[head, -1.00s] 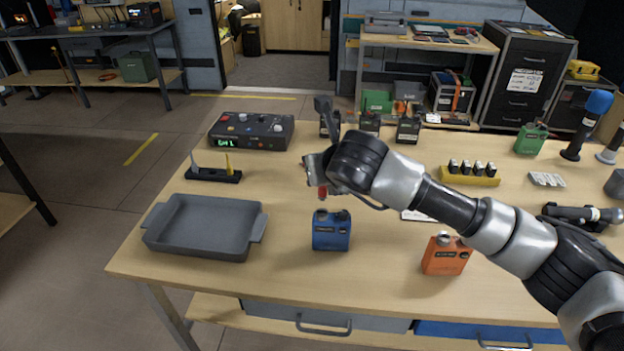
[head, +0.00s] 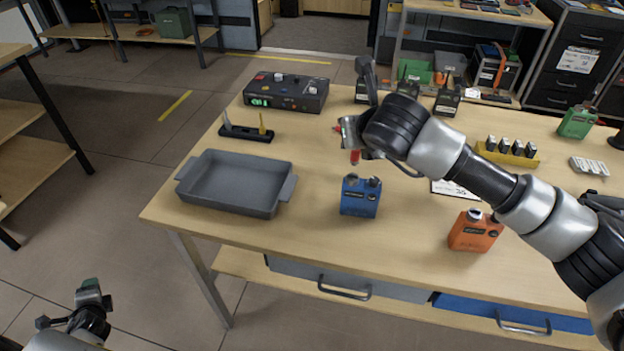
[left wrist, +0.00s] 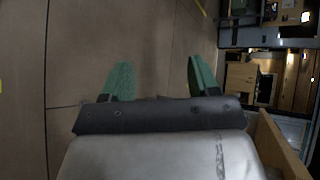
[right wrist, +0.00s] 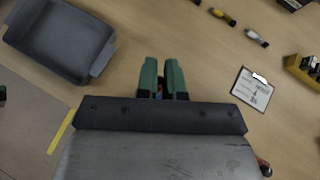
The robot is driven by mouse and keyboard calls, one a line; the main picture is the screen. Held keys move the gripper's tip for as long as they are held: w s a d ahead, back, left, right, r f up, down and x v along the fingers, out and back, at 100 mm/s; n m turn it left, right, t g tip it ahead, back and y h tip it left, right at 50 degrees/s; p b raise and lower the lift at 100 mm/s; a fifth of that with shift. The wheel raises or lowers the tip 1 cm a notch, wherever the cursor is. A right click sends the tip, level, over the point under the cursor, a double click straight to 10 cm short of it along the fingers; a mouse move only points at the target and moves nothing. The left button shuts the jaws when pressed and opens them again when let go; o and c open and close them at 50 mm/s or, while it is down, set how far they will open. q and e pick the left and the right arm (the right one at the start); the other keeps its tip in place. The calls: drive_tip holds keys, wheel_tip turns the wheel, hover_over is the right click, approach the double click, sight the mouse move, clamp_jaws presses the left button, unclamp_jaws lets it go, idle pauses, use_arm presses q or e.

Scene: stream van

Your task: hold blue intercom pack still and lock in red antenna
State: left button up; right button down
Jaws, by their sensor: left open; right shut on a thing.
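The blue intercom pack (head: 360,197) stands upright on the table, right of the grey tray, with knobs on its top. My right gripper (head: 348,135) is above and slightly behind it, shut on the red antenna (head: 355,157), whose red end shows below the fingers. The antenna and the pack look apart. In the right wrist view the green fingers (right wrist: 163,78) are close together and hide most of the antenna. My left gripper (head: 90,292) is low at the lower left, off the table, open and empty; its spread fingers show in the left wrist view (left wrist: 160,80).
The grey tray (head: 188,201) sits at the table's left corner. An orange pack (head: 474,232) stands to the right. A stand with white and yellow antennas (head: 246,133), a control box (head: 286,92) and several dark packs are behind. A card (head: 453,190) lies at mid-table.

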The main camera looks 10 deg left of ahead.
use_arm(q)
drive_tip(key=w+a+r+m+t+y, duration=0.1)
drive_tip(key=w+a+r+m+t, duration=0.2)
drive_tip(key=r, duration=0.6)
drive_tip(key=w+a+r+m+t+y, duration=0.1)
drive_tip(key=w+a+r+m+t, duration=0.2)
drive_tip(key=r, duration=0.6)
drive_tip(key=w+d+r+m+t+h, duration=0.3)
drive_tip(key=w+d+r+m+h, duration=0.3)
drive_tip(key=w, duration=0.3)
drive_tip(key=w+d+r+m+t+h, duration=0.3)
drive_tip(key=w+d+r+m+h, duration=0.35)
drive_tip(key=w, duration=0.25)
drive_tip(key=w+d+r+m+g+h, duration=0.2)
drive_tip(key=w+d+r+m+h, duration=0.15)
drive_tip(key=d+m+h, duration=0.35)
drive_tip(key=m+g+h, duration=0.6)
drive_tip(key=m+g, duration=1.1)
approach(353, 197)
drive_tip(key=shift+w+a+f+n, duration=0.1)
drive_tip(key=shift+w+f+n, duration=0.15)
drive_tip(key=shift+w+f, duration=0.75)
drive_tip(key=shift+d+f, duration=0.2)
drive_tip(key=shift+d, duration=0.3)
drive_tip(key=shift+x, duration=4.5)
